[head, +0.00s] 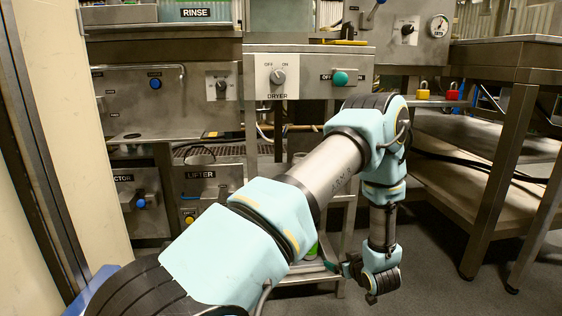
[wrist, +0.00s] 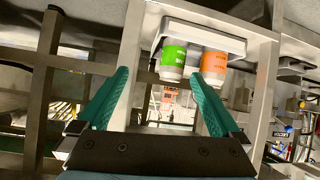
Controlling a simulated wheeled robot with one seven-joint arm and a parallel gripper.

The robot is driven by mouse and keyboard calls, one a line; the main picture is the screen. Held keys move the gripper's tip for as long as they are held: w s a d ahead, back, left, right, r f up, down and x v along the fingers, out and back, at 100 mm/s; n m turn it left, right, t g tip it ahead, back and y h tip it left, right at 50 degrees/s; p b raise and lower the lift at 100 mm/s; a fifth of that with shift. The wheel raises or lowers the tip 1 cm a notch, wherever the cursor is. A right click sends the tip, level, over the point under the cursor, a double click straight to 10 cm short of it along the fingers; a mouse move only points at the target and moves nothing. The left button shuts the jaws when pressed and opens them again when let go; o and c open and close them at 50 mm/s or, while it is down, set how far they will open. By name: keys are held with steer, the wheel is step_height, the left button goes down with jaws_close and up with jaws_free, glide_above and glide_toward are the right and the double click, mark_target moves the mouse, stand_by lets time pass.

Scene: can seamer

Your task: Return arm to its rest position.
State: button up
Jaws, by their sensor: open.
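My arm reaches from the lower left of the head view across the middle, bends at the elbow and hangs down at the right of centre. My gripper (head: 345,268) is at its low end, small and partly hidden by the wrist. In the wrist view my gripper (wrist: 158,76) shows two teal fingers spread apart with nothing held between them. Beyond the fingers are a green-and-white can (wrist: 173,62) and an orange-and-white can (wrist: 213,66), at a pale tray (wrist: 205,35). The wrist picture looks upside down.
The steel machine front with the dryer panel (head: 279,77) and lifter panel (head: 203,180) stands behind my arm. A steel table (head: 500,120) is at the right, with red (head: 453,90) and yellow padlocks (head: 423,91) nearby. Grey floor (head: 425,275) shows at lower right.

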steer(key=w+a+r+m+g+h+p, duration=0.15)
steer(key=a+r, duration=0.25)
steer(key=r, duration=0.4)
steer(key=a+r+m+g+h+p, duration=0.1)
steer(key=a+r+g+h, duration=0.15)
steer(key=r, duration=0.65)
steer(key=s+a+r+m+g+y+p, duration=0.1)
steer(key=s+a+r+g, duration=0.2)
steer(key=s+a+r, duration=0.5)
steer(key=s+a+r+m+g+y+p, duration=0.1)
steer(key=s+a+r+g+p, duration=0.2)
steer(key=s+a, duration=0.8)
step_height(320, 180, up, 39)
steer(key=p, duration=3.6)
steer(key=shift+r+p, duration=0.2)
steer(key=shift+p, duration=0.1)
